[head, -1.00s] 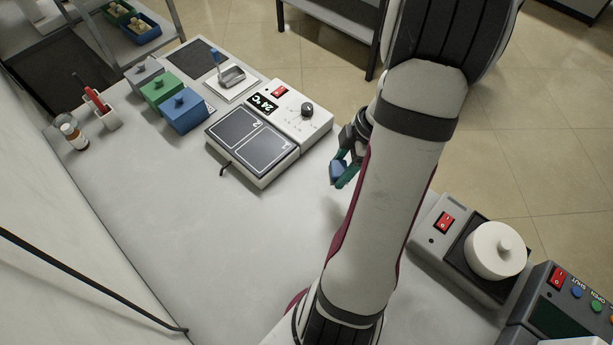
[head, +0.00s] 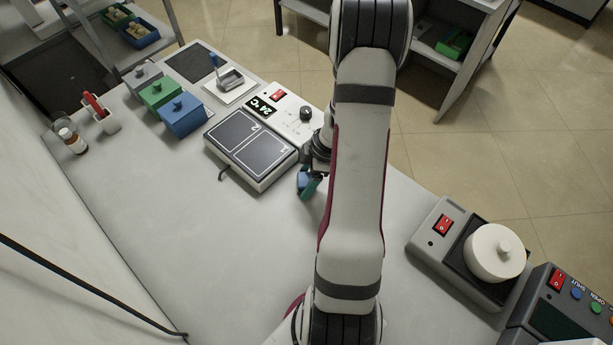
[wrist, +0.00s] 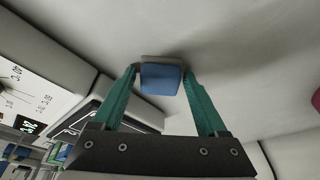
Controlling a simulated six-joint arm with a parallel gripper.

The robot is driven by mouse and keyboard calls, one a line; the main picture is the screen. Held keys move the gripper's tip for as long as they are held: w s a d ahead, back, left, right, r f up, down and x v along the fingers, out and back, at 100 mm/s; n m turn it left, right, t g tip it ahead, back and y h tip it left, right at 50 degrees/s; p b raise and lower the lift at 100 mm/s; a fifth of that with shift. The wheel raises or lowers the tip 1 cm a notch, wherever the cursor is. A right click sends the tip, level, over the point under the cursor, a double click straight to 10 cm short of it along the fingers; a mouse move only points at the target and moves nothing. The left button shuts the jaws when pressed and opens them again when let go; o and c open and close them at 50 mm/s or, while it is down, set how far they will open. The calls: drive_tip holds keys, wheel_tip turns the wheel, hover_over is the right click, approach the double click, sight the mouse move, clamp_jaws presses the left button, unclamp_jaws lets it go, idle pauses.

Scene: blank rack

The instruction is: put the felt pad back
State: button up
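A small blue block with a pale grey layer along one side, which looks like the felt pad (wrist: 161,80), sits between the green fingertips in the wrist view. In the head view the felt pad (head: 304,181) shows as a blue piece above the bench. My gripper (wrist: 161,76) is shut on it, with one finger at each side. In the head view my gripper (head: 309,184) is just right of the two-plate hot plate's near corner, partly hidden by my arm. Whether the pad touches the bench cannot be told.
The two-plate hot plate (head: 237,170) is left of my gripper. Blue (head: 184,116), green (head: 160,93) and grey lidded boxes stand behind it, near a small tray (head: 231,80). A device with a white round pot (head: 494,252) is at right. The bench's middle left is clear.

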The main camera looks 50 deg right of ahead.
drive_tip(key=shift+o, duration=0.8)
drive_tip(key=v, duration=1.2)
drive_tip(key=w+a+r+m+g, duration=0.15)
drive_tip(key=a+r+m, duration=0.4)
drive_tip(key=a, duration=0.75)
drive_tip(key=s+a+r+m, duration=0.2)
drive_tip(key=s+a+m, duration=0.2)
drive_tip(key=s+a, duration=0.2)
drive_tip(key=s+a+r+m+g, duration=0.1)
drive_tip(key=s+a+r+m, duration=0.1)
drive_tip(key=s+a+m, duration=0.3)
drive_tip(key=a, duration=0.4)
drive_tip(key=shift+s+a+r+h, duration=0.2)
drive_tip(key=shift+s+r+h, duration=0.1)
drive_tip(key=shift+s, duration=0.05)
